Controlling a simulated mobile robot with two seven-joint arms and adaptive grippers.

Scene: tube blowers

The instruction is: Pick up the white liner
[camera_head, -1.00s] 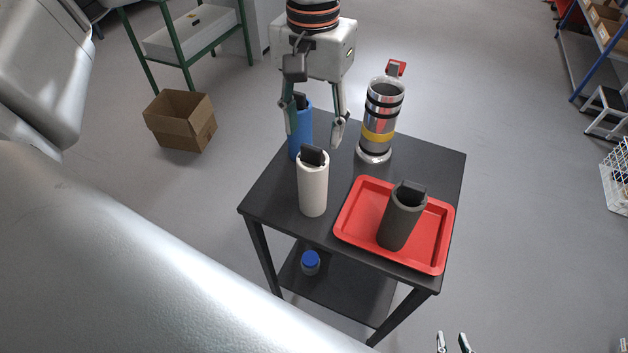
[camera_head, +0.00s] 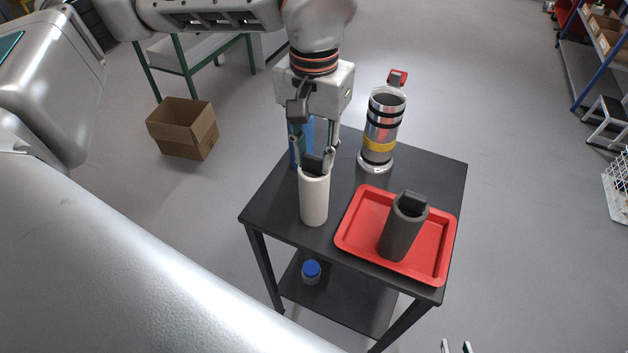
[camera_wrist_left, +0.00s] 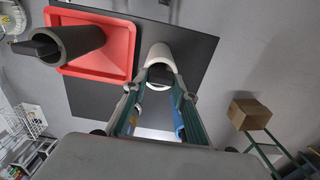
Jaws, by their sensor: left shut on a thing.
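My left gripper (camera_head: 315,160) comes down from above and is shut on this tab. In the left wrist view, the liner (camera_wrist_left: 163,54) is between the fingertips (camera_wrist_left: 160,76), which close on the tab from both sides. My right gripper (camera_head: 456,347) shows only its fingertips at the bottom edge; they are apart with nothing between them.
A dark grey liner (camera_head: 403,230) stands on a red tray (camera_head: 350,237) to the right. A blue liner (camera_head: 308,130) is behind the left gripper, partly hidden. A metal cylinder with a yellow band (camera_head: 380,133) stands at the back. A blue-capped jar (camera_head: 311,271) is on the lower shelf.

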